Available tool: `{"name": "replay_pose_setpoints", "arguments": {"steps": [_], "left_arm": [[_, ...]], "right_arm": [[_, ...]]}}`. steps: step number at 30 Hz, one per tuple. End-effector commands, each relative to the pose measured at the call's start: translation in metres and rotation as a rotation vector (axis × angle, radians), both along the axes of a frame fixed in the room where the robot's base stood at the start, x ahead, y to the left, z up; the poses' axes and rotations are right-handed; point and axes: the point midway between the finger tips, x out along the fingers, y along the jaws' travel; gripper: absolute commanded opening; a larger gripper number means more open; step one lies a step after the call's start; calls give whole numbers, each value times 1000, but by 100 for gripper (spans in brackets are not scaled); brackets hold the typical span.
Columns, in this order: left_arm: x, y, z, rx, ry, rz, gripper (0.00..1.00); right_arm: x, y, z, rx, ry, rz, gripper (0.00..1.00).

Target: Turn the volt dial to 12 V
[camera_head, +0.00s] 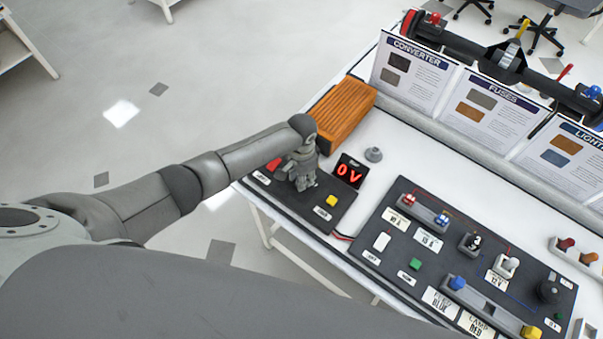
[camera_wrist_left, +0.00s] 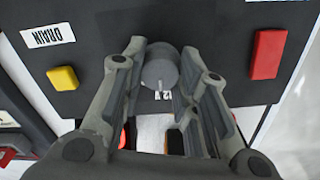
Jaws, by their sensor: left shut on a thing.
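The volt dial (camera_wrist_left: 160,72) is a round grey knob on a dark panel in the left wrist view. My left gripper (camera_wrist_left: 165,85) has its fingers on both sides of the dial and is shut on it. In the head view my left gripper (camera_head: 298,180) comes down on the dark control panel (camera_head: 312,212) and hides the dial. The red display (camera_head: 349,172) beside it reads "0 V". My right gripper is not in view.
An orange ribbed box (camera_head: 343,112) stands behind the panel. A larger dark board (camera_head: 420,275) with fuses and switches lies to the right. Info boards line the back.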

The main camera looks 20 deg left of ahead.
Motion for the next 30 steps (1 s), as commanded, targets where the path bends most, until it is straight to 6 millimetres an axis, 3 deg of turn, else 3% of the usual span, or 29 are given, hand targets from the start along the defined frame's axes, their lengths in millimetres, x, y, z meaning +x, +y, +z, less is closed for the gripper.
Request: {"name": "replay_pose_setpoints", "arguments": {"steps": [19, 20, 24, 30], "left_arm": [[1, 0, 1, 0, -2, 46, 5], [1, 0, 1, 0, -2, 46, 32], [1, 0, 1, 0, -2, 45, 50], [1, 0, 0, 0, -1, 45, 51]], "right_arm": [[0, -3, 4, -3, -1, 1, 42], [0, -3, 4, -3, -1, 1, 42], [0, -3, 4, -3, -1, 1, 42], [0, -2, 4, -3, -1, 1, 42]]}}
